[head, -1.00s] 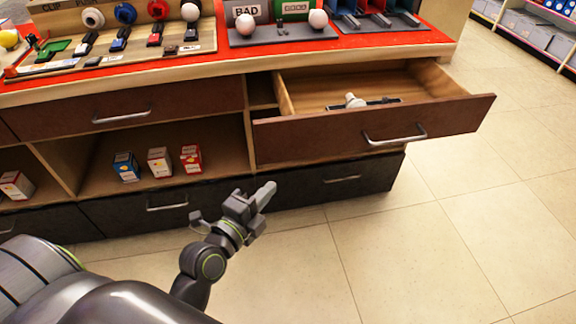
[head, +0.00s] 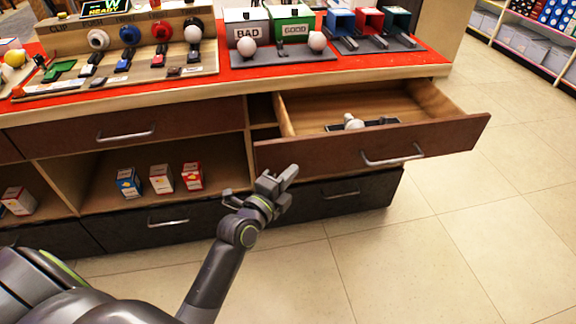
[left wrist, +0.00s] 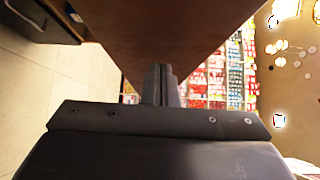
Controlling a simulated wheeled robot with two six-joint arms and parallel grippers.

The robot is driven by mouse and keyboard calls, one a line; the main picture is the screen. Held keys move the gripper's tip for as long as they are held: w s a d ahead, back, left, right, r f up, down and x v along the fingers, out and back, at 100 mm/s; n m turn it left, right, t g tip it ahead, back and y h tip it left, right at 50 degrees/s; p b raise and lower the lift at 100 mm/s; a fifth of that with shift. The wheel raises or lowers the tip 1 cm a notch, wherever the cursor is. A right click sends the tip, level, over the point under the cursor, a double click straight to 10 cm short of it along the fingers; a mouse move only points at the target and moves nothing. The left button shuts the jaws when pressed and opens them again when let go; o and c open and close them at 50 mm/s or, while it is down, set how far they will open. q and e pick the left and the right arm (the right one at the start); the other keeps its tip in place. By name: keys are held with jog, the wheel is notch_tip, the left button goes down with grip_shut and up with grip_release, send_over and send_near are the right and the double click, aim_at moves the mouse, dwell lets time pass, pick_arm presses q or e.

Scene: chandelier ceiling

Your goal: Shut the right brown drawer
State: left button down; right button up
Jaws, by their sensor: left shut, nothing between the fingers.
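The right brown drawer (head: 370,148) is pulled well out of the cabinet in the head view. It has a silver bar handle (head: 392,157) on its front. A white bulb-like item on a dark strip (head: 353,122) lies inside it. My left gripper (head: 284,174) is shut and empty, just in front of the drawer front's lower left part. In the left wrist view its fingers (left wrist: 160,82) point at a brown panel (left wrist: 165,30), likely the drawer front. I cannot tell whether they touch it. My right gripper is not in view.
A shut brown drawer (head: 125,131) is at left, above an open shelf with small boxes (head: 162,179). Dark drawers (head: 335,196) lie below. The red counter top (head: 400,62) holds bulb stands and coloured bins. Tiled floor (head: 470,230) is open at right.

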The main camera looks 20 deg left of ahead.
pick_arm(q)
jog(key=shift+w+a, duration=0.5)
jog(key=shift+w, duration=0.15)
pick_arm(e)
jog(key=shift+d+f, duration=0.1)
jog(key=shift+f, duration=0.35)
